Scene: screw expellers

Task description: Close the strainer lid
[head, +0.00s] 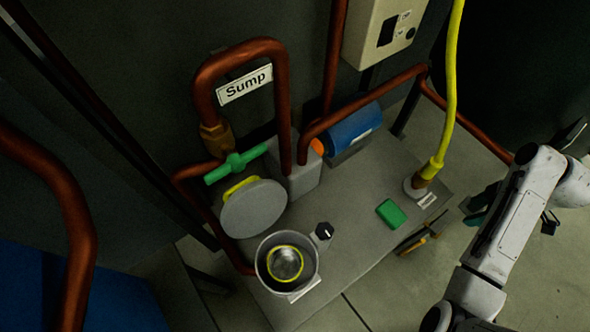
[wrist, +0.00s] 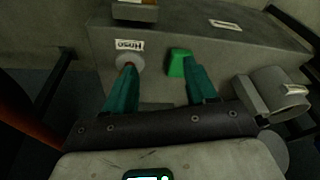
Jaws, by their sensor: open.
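The strainer pot (head: 264,280) is an open grey round cup with a yellow-rimmed basket inside, at the bench's front edge. A grey round disc with a yellow ring behind it, apparently the strainer lid (head: 253,210), stands tilted up behind and left of the pot, off its mouth. My gripper (wrist: 160,66) is open and empty, with two green fingers spread apart. In the head view it is partly hidden by my arm, beyond the bench's right end, far right of the strainer. In the wrist view a grey cylinder, apparently the pot (wrist: 280,95), is at the right.
The green block (head: 391,213) lies on the grey bench (head: 350,240). A yellow hose (head: 452,80) rises from the bench's right end. A green valve handle (head: 236,164), a copper Sump pipe (head: 281,95) and a blue motor (head: 354,128) stand behind. A black knob (head: 322,232) is beside the pot.

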